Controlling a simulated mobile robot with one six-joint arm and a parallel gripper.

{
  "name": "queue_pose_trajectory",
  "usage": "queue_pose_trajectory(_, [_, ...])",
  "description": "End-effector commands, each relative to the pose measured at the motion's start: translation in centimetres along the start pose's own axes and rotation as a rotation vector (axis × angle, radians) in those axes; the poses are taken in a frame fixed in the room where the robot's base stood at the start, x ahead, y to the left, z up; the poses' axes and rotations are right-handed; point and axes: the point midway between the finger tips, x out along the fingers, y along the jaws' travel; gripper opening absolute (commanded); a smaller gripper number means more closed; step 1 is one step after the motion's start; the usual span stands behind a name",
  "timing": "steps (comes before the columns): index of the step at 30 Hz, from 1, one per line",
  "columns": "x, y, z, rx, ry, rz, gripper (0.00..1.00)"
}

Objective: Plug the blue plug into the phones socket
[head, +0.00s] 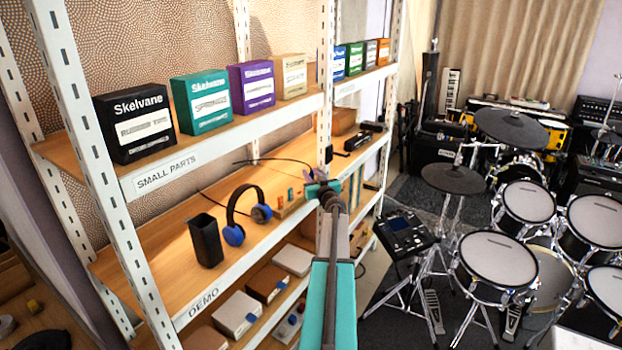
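My gripper (322,178) is at the end of my teal and grey arm, in front of the DEMO shelf near the middle upright. It is small and seen from behind, so whether its fingers are open or shut is unclear. A thin dark cable (270,161) arcs over the shelf toward it. Headphones with blue ear cups (246,212) stand on the DEMO shelf, left of my gripper. I cannot make out a blue plug. A dark drum module (400,232) stands right of my arm; no phones socket is readable on it.
A black bin (206,241) stands left of the headphones. Boxes line the SMALL PARTS shelf (225,140) above. White metal uprights (327,90) frame the shelves. An electronic drum kit (490,262) with stands fills the floor at the right.

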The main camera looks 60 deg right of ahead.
Motion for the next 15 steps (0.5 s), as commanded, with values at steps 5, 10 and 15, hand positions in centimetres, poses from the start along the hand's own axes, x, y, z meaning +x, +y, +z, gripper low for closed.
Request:
queue_pose_trajectory(5, [-0.03, 0.01, 0.01, 0.0, 0.0, 0.0, 0.25])
queue_pose_trajectory(10, [-0.04, 0.04, 0.01, 0.0, 0.0, 0.001, 0.25])
queue_pose_trajectory(15, [-0.05, 0.06, 0.0, 0.0, 0.0, 0.001, 0.17])
